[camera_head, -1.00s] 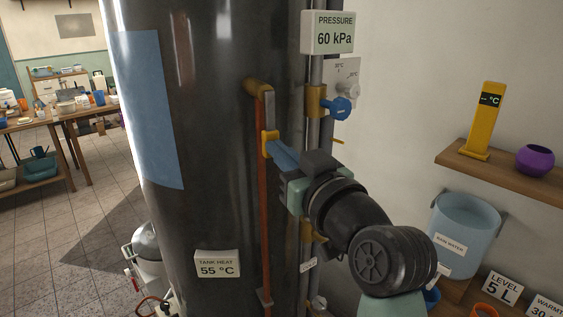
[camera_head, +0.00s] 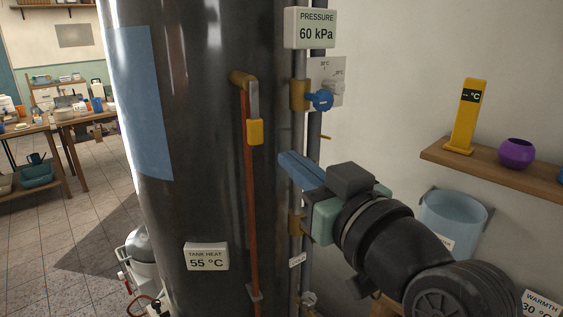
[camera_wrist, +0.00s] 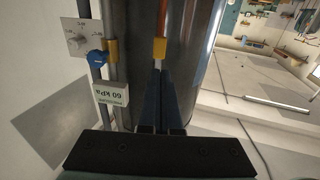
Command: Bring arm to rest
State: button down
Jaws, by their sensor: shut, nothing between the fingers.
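My gripper (camera_head: 284,160) is in the middle of the head view, in front of the dark tank (camera_head: 212,170). Its blue fingers are closed together with nothing between them. They point left toward a yellow-handled lever (camera_head: 255,131) at the top of a red pipe, with a gap between fingertips and handle. In the wrist view the closed fingers (camera_wrist: 160,75) point toward the tank, below the yellow handle (camera_wrist: 160,48) in the picture. My forearm reaches in from the lower right.
A blue valve knob (camera_head: 321,100) sits on pipes under the pressure sign (camera_head: 317,28) reading 60 kPa. A shelf (camera_head: 505,172) on the right holds a yellow thermometer (camera_head: 464,118) and a purple pot (camera_head: 516,153). A light blue bucket (camera_head: 452,218) hangs below it.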

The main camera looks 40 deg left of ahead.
jog(key=w+d+r+m+t+h, duration=0.3)
jog(key=d+r+m+t+h, duration=0.15)
jog(key=d+r+t, duration=0.6)
jog(key=s+d+r+m+t+h, duration=0.3)
jog(key=d+m+t+h, duration=0.1)
jog(key=d, duration=0.4)
jog(key=s+d+r+m+t+h, duration=0.4)
jog(key=d+m+t+h, duration=0.1)
jog(key=d+h, duration=0.3)
jog(key=shift+r+t+h+b, duration=0.2)
jog(key=shift+t+h+b, duration=0.15)
jog(key=shift+t, duration=0.3)
